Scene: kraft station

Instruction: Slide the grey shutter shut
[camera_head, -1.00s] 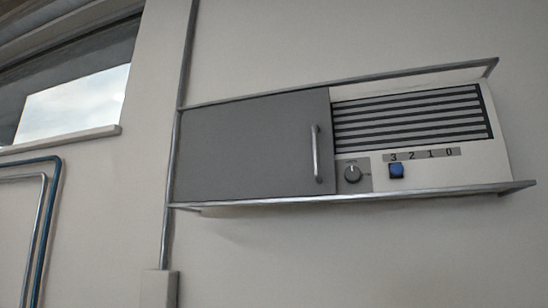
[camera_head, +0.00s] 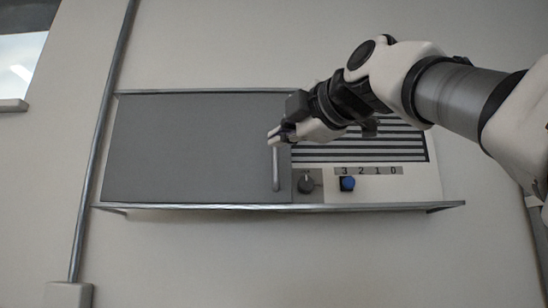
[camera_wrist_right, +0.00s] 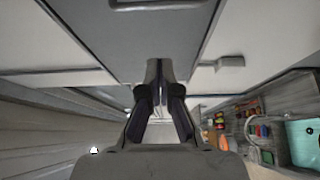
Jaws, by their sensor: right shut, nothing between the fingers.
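The grey shutter (camera_head: 190,150) is a flat panel between two rails, covering the left part of the wall unit. Its upright bar handle (camera_head: 276,172) is near its right edge. The louvred grille (camera_head: 385,146) to the right is uncovered. My right gripper (camera_head: 276,136) is shut and empty at the handle's upper end, hiding that end; I cannot tell whether it touches. In the right wrist view the shut fingers (camera_wrist_right: 158,92) are in front of the shutter (camera_wrist_right: 125,45), with the handle (camera_wrist_right: 158,4) at the top edge. My left gripper is out of view.
A dark knob (camera_head: 306,184) and a blue button (camera_head: 347,184) sit below the grille, under a number strip (camera_head: 368,171). The lower rail (camera_head: 300,207) sticks out from the wall. A conduit (camera_head: 98,150) runs at the left. The right wrist view shows cluttered shelving (camera_wrist_right: 250,125).

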